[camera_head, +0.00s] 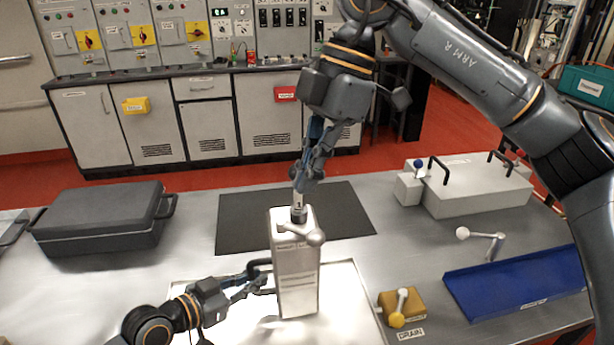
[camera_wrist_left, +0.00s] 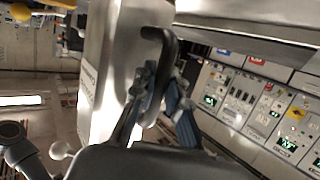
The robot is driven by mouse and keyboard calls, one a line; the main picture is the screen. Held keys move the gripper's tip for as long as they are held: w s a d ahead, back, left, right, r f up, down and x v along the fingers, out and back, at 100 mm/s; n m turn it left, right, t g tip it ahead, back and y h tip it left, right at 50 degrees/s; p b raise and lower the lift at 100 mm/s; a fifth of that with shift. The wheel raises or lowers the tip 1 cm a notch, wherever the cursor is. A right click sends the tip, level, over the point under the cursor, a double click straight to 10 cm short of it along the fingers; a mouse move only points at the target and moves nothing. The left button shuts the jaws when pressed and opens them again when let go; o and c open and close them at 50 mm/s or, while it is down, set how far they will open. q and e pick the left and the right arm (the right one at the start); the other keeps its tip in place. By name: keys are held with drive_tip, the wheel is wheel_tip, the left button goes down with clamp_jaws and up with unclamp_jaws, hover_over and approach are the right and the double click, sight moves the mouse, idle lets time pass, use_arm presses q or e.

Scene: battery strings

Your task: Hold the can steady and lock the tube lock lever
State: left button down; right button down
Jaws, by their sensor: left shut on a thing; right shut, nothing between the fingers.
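The silver box-shaped can (camera_head: 296,280) stands upright on a bright tray (camera_head: 350,300). A lever with a pale ball end, the tube lock lever (camera_head: 315,238), lies across its top, pointing right. A short tube (camera_head: 298,213) rises from the top. My left gripper (camera_head: 262,280) is shut on the can's black side handle; the left wrist view shows its blue fingers (camera_wrist_left: 160,98) around the handle (camera_wrist_left: 168,50) beside the can wall (camera_wrist_left: 108,75). My right gripper (camera_head: 301,184) is shut and empty, pointing down just above the tube; whether it touches is unclear.
A yellow drain valve (camera_head: 402,306) and blue tray (camera_head: 520,283) are to the right. A loose-looking ball-ended lever (camera_head: 484,236) stands behind them. A grey block with black handles (camera_head: 470,190) sits back right, a dark case (camera_head: 100,222) left. A black mat (camera_head: 245,225) lies behind the can.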

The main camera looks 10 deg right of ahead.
use_arm(q)
drive_tip(key=c, duration=1.5)
unclamp_jaws()
drive_tip(key=shift+f, duration=0.3)
drive_tip(key=shift+o, duration=1.1)
drive_tip(key=shift+r, duration=0.15)
